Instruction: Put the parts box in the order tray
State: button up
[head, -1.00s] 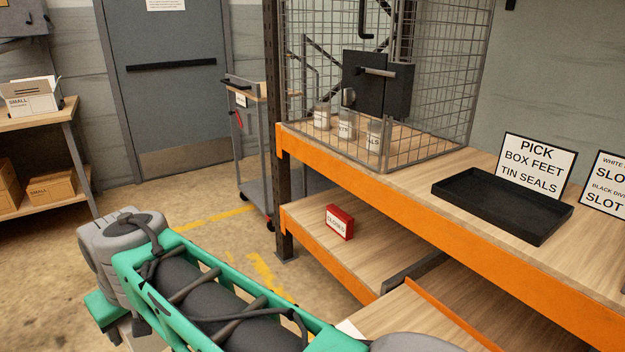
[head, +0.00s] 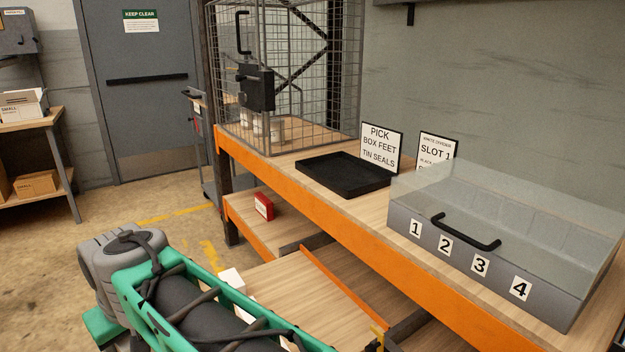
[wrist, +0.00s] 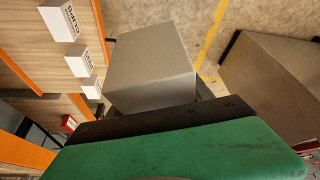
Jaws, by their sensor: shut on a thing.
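The order tray is a shallow, empty black tray (head: 318,180) on the wooden bench top in the head view, in front of the PICK sign. A plain grey box (wrist: 150,65), which I take as the parts box, fills the middle of the wrist view. No label shows on its visible faces. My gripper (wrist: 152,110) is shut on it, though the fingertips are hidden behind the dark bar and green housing. The box is well away from the tray. In the head view my gripper and the box are out of sight.
White boxes (wrist: 58,19), one marked CLIPS, stand on the pulled-out lower shelf. A red box (head: 264,206) sits on the lower level. A wire cage (head: 300,90) with jars stands left of the tray; a clear-lidded numbered case (head: 400,222) stands right. The bench has an orange edge.

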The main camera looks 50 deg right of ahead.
aim_at(344, 174)
jog(key=z, duration=1.15)
